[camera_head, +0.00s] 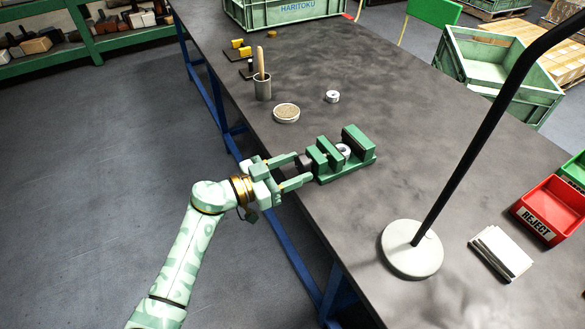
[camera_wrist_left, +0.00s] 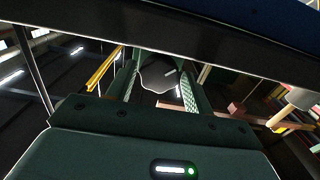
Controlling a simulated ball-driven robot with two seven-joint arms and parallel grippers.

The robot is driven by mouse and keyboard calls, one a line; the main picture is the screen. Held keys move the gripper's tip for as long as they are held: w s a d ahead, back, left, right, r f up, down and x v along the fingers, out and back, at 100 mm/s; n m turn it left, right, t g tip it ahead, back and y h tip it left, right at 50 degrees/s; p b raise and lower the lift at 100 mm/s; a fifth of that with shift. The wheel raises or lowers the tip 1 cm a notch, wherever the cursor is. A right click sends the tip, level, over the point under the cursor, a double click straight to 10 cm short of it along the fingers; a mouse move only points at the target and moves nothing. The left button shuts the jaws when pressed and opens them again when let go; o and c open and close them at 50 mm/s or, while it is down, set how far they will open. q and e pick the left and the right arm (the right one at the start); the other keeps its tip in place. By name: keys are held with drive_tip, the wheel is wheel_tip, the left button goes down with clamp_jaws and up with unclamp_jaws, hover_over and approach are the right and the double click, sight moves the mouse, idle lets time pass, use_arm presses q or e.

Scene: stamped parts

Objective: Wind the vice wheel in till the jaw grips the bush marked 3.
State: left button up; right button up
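The green vice (camera_head: 346,170) stands on the dark bench top. A pale ring-shaped bush (camera_head: 344,151) sits between its two jaws; no number is readable on it, and I cannot tell whether the near jaw (camera_head: 322,155) touches it. In the left wrist view a grey rounded shape, apparently the wheel (camera_wrist_left: 157,77), shows between the fingers, close to both. My right gripper is not in view.
A second bush (camera_head: 332,97), a round dish (camera_head: 286,113) and a grey cup with a wooden handle (camera_head: 263,88) stand behind the vice. A lamp base (camera_head: 411,249) stands at front right, near white sheets (camera_head: 500,253) and a red REJECT bin (camera_head: 550,210).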

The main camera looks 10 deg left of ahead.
use_arm(q)
drive_tip(key=c, duration=0.6)
drive_tip(key=shift+o, duration=0.2)
drive_tip(key=m+p, duration=0.1)
drive_tip(key=p, duration=0.1)
drive_tip(key=shift+r+p, duration=0.35)
drive_tip(key=shift+p, duration=0.05)
drive_tip(key=shift+m+p, duration=0.35)
drive_tip(key=shift+m, duration=0.05)
drive_tip(key=shift+f+m, duration=0.25)
drive_tip(key=shift+m, duration=2.25)
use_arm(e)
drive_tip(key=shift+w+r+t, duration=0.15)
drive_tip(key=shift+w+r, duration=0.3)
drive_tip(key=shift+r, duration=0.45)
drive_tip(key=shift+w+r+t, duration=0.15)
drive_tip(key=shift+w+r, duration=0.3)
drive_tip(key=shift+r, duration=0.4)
use_arm(q)
drive_tip(key=shift+p, duration=0.3)
drive_tip(key=o, duration=1)
drive_tip(key=shift+c, duration=0.2)
